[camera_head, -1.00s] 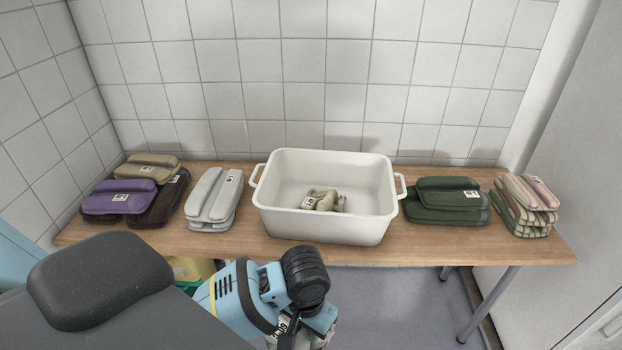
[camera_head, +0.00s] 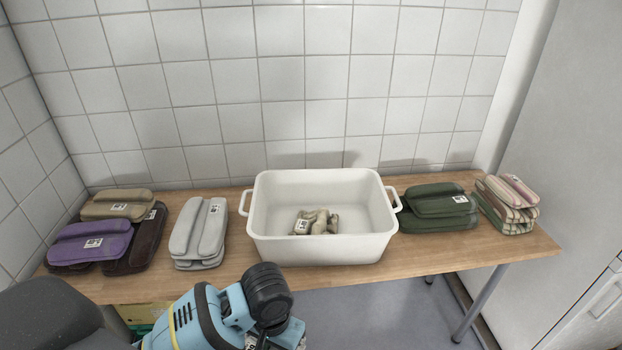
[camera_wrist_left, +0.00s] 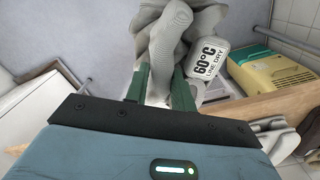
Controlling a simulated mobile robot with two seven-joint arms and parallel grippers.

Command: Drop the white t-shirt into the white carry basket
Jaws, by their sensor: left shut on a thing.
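The white carry basket (camera_head: 322,252) stands upright on the wooden table, open at the top. A crumpled beige cloth (camera_head: 316,221) with a label lies inside it. In the left wrist view, my left gripper (camera_wrist_left: 160,88) is shut on a crumpled whitish-grey cloth, which looks like the white t-shirt (camera_wrist_left: 168,40). Its tag (camera_wrist_left: 207,66) reads 60°C LINE DRY. In the head view my left wrist is in front of the table, below and left of the basket. The fingers and cloth there are almost wholly cut off. My right gripper is not seen.
On the table (camera_head: 408,258), folded purple (camera_head: 90,243), tan (camera_head: 117,204) and light grey (camera_head: 199,232) stacks stand left of the basket. Green (camera_head: 438,207) and striped (camera_head: 507,205) stacks stand right. A tiled wall is behind. A yellow box (camera_wrist_left: 272,72) is under the table.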

